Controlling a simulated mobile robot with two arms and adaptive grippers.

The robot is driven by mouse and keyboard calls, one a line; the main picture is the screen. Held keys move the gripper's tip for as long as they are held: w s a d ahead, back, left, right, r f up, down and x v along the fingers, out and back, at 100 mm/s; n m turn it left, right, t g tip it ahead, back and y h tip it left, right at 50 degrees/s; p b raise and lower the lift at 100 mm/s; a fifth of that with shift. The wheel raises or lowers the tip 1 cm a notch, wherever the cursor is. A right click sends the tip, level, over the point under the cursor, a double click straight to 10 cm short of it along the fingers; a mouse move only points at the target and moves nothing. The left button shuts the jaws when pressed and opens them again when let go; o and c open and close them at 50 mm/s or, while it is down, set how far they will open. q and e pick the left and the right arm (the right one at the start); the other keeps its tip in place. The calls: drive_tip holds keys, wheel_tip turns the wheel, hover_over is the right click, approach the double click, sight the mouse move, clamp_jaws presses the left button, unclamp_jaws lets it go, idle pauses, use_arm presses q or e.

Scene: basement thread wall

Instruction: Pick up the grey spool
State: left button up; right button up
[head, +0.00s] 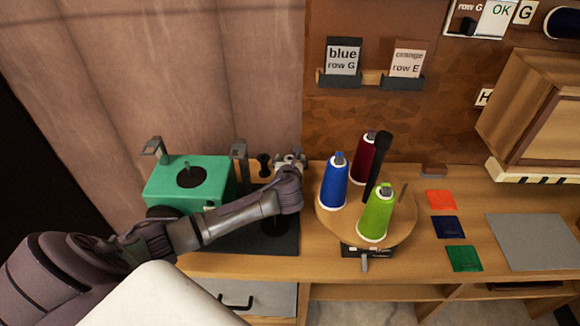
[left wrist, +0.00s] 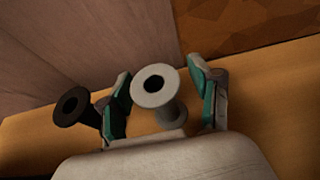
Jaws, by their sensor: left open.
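The grey spool (left wrist: 150,86) stands between the two teal-padded fingers of my left gripper (head: 290,161) in the left wrist view. The fingers are open, with a gap seen on the spool's right side; on the left, finger and spool look close, and contact cannot be told. In the head view my gripper largely hides the spool at the back of the bench. My right gripper is not in view.
A dark spool (left wrist: 72,105) stands just left of the left finger; it also shows in the head view (head: 263,162). A green machine (head: 190,186) is on the left. A round stand (head: 345,228) with blue, green and dark red cones is on the right. The wall is close behind.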

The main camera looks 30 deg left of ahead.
use_arm(q)
drive_tip(key=c, duration=0.9)
drive_tip(key=shift+o, duration=0.2)
wheel_tip(320, 180, up, 10)
drive_tip(key=shift+r+p, duration=0.1)
drive_tip(key=shift+p, duration=0.4)
